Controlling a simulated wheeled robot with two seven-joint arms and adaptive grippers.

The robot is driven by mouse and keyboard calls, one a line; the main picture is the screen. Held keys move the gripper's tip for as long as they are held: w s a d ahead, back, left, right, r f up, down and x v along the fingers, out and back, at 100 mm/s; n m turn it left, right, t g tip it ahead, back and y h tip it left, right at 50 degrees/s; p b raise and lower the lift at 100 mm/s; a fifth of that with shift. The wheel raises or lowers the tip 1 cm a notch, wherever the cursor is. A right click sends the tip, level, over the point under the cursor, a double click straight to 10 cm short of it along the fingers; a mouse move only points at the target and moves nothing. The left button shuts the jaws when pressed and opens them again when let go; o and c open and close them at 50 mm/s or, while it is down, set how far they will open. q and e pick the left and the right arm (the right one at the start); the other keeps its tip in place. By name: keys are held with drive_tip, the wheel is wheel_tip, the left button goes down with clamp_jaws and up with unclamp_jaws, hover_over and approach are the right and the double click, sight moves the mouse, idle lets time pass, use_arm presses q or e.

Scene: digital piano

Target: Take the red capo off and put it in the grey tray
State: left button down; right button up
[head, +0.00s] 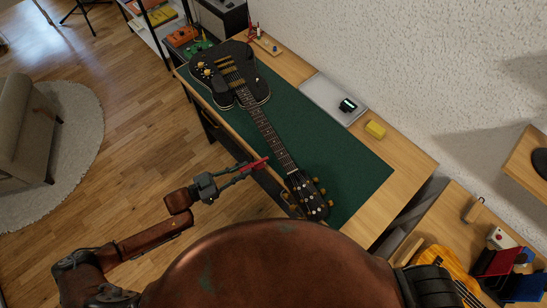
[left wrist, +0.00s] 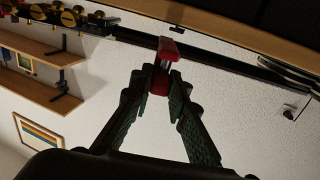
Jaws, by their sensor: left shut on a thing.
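The red capo (head: 254,164) is between the fingertips of my left gripper (head: 238,172), near the table's front edge. In the head view it shows to the left of the guitar neck (head: 273,140), with a gap between. The left wrist view also shows the capo (left wrist: 169,52) at the tips of my left gripper (left wrist: 160,85), its far end sticking out beyond them. The black electric guitar (head: 228,74) lies on a green mat (head: 355,165). The grey tray (head: 318,91) is behind the guitar, toward the wall. My right gripper is not in view.
A small dark device with a lit screen (head: 348,105) lies in the tray, at its right part. Small pedals stand at the table's far left end. The mat right of the headstock is clear.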

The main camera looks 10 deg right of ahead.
use_arm(q)
drive_tip(key=shift+v, duration=1.7)
idle(0.4)
drive_tip(key=shift+p+v, duration=0.45)
drive_tip(key=shift+v, duration=1.95)
